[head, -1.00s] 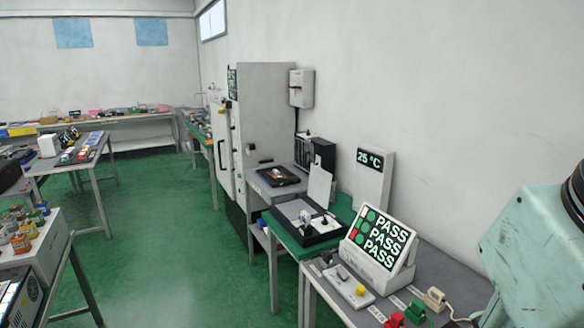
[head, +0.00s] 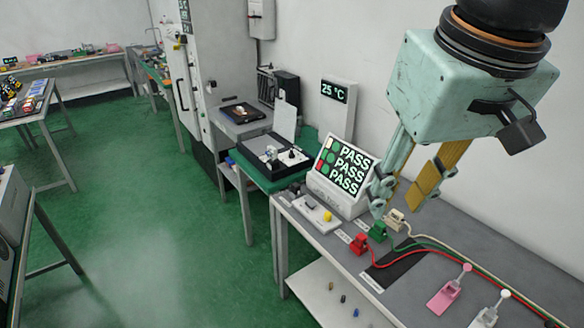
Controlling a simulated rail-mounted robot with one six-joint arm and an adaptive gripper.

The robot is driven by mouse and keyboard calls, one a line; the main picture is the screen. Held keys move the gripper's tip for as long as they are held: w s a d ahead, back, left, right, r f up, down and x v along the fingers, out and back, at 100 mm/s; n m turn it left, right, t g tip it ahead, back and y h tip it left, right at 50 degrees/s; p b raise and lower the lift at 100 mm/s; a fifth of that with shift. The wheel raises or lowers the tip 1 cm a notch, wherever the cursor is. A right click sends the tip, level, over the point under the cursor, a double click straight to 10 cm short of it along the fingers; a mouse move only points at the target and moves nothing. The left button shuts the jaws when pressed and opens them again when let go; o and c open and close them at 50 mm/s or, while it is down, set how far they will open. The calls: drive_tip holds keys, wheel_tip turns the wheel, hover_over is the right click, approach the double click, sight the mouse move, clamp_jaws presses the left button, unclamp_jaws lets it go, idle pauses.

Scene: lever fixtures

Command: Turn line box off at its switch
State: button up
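No readable label in the head view tells me which thing is the line box. Candidate switches are a pink lever unit (head: 445,295) and a white lever unit (head: 485,316) at the lower right of the near bench, both joined to cables. A low white box (head: 315,213) with a yellow knob lies left of the display. A grey box (head: 262,20) hangs on the wall at the back. My gripper (head: 397,197) hangs open and empty over the near bench, its fingers apart, near the green and cream plugs. I cannot tell whether it touches them.
A display reading PASS (head: 349,166) stands left of my gripper. Red (head: 359,244), green (head: 378,231) and cream (head: 396,220) plugs sit on the grey bench (head: 480,262), with cables running right. A 25 °C panel (head: 336,105) stands behind.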

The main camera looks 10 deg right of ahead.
drive_tip(key=w+n+g+p, duration=0.1)
drive_tip(key=w+p, duration=0.1)
drive_tip(key=w, duration=1.6)
drive_tip(key=n+g+p, duration=0.2)
drive_tip(key=n+p, duration=0.2)
hover_over(310, 201)
wheel_tip(310, 201, down, 32)
drive_tip(key=shift+f, duration=0.2)
drive_tip(key=shift+f, duration=0.1)
drive_tip(key=shift+f, duration=6.75)
drive_tip(key=shift+c, duration=0.2)
